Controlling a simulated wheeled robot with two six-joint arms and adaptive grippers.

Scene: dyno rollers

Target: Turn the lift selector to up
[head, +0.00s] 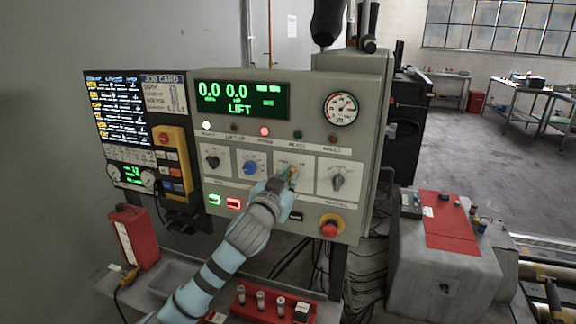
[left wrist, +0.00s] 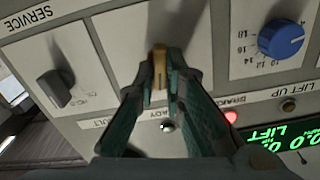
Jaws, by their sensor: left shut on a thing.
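The lift selector (left wrist: 158,72) is a yellow-tan bar knob on the pale plate of the grey control panel (head: 366,110). The knob's position marks are hidden or too small to read. The green display (head: 240,98) reads 0.0, 0.0 and LIFT. My right gripper is not in view.
A blue dial (head: 250,168) sits left of the selector and a dark rotary knob (head: 338,181) right of it. A red stop button (head: 330,228) is below. Lit green (head: 215,199) and red (head: 234,203) buttons sit at lower left. A yellow pendant (head: 172,158) hangs left of the panel.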

